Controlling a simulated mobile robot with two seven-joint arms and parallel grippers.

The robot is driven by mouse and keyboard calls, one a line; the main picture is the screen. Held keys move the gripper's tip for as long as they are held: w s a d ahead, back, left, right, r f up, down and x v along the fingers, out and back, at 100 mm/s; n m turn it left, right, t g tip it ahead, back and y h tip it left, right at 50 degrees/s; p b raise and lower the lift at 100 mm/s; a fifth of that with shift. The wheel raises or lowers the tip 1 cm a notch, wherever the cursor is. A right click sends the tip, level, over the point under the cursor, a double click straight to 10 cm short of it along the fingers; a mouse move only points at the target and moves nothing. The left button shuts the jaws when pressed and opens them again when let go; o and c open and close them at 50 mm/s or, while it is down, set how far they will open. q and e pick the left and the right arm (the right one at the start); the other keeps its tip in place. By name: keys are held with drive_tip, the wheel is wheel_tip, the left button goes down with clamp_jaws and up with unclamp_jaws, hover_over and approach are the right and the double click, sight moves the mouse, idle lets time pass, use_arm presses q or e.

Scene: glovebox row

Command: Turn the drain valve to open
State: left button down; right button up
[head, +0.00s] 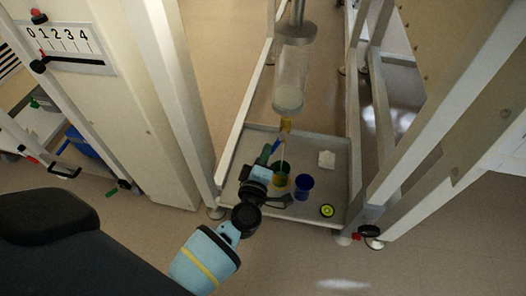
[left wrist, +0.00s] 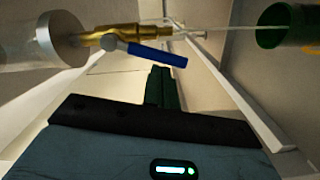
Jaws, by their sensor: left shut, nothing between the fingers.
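The drain valve (head: 286,124) is a brass fitting under a clear cylinder (head: 290,85). It also shows in the left wrist view (left wrist: 125,32), with its blue lever handle (left wrist: 158,55) lying nearly along the valve body, slightly angled. A thin pale stream (left wrist: 225,29) runs from the outlet toward a green cup (left wrist: 285,25); the cup stands below the valve in the head view (head: 281,170). My left gripper (head: 266,153) is shut and empty, its dark green fingertips (left wrist: 159,72) close beside the handle. I cannot tell whether they touch it. My right gripper is out of view.
A grey tray (head: 335,207) holds the green cup, a blue cup (head: 304,186), a yellow-green and black disc (head: 327,211) and a white square (head: 326,159). White frame posts (head: 240,115) stand on both sides. Open floor (head: 300,255) lies in front.

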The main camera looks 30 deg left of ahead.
use_arm(q)
drive_tip(key=shift+w+d+f+n+b, duration=0.2)
drive_tip(key=shift+d+n, duration=0.25)
drive_tip(key=shift+n, duration=0.15)
drive_tip(key=shift+w+d+f+n+b, duration=0.1)
drive_tip(key=shift+d+f+n+b, duration=0.1)
drive_tip(key=shift+d+n, duration=0.3)
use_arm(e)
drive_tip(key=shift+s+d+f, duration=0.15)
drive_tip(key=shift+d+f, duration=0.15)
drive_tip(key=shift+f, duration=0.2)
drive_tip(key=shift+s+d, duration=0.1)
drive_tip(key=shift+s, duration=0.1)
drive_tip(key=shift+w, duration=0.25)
